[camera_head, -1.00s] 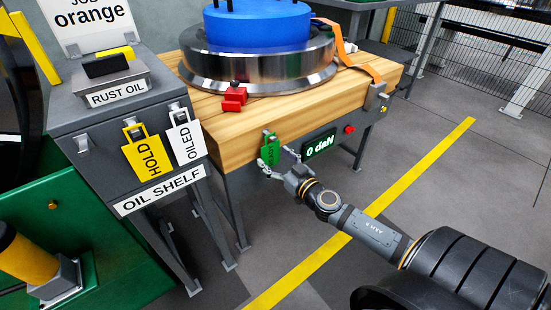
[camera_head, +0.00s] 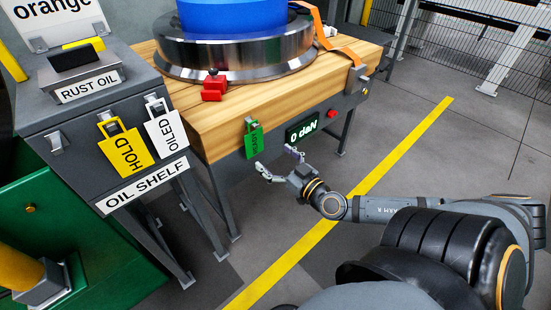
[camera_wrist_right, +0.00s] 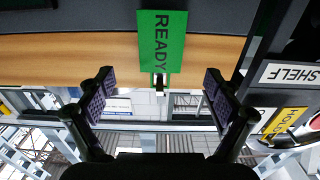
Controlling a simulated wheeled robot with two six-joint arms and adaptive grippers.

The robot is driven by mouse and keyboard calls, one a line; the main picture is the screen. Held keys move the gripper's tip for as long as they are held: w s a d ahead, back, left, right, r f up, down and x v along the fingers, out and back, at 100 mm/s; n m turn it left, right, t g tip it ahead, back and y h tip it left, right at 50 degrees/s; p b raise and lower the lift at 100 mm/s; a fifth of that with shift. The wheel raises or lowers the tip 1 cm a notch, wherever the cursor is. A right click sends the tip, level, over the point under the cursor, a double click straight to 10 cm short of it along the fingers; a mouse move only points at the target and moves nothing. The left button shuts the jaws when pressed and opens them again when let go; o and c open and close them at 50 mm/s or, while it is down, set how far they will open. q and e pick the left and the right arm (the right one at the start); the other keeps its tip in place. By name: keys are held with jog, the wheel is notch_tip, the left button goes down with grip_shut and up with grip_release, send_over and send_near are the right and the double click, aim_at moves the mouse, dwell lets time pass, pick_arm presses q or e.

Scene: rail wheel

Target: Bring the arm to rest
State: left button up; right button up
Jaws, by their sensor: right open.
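My right gripper (camera_head: 277,162) is open and empty in the head view, in front of the wooden bench and apart from it. A green READY tag (camera_head: 254,139) hangs on the bench's front edge, just beyond and left of the fingers. In the right wrist view the green tag (camera_wrist_right: 160,42) shows above and between the two spread fingers (camera_wrist_right: 158,95), and nothing is held. My right arm (camera_head: 385,209) reaches in from the lower right. My left gripper is in neither view.
The wooden bench (camera_head: 215,130) bears a steel wheel (camera_head: 235,62) with a blue top and a red block (camera_head: 214,89). A display (camera_head: 302,126) reads 0 daN. The oil shelf (camera_head: 60,135) holds yellow HOLD (camera_head: 123,148) and white OILED tags (camera_head: 165,132). Floor to the right is clear.

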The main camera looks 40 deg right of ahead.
jog(key=shift+s, duration=0.35)
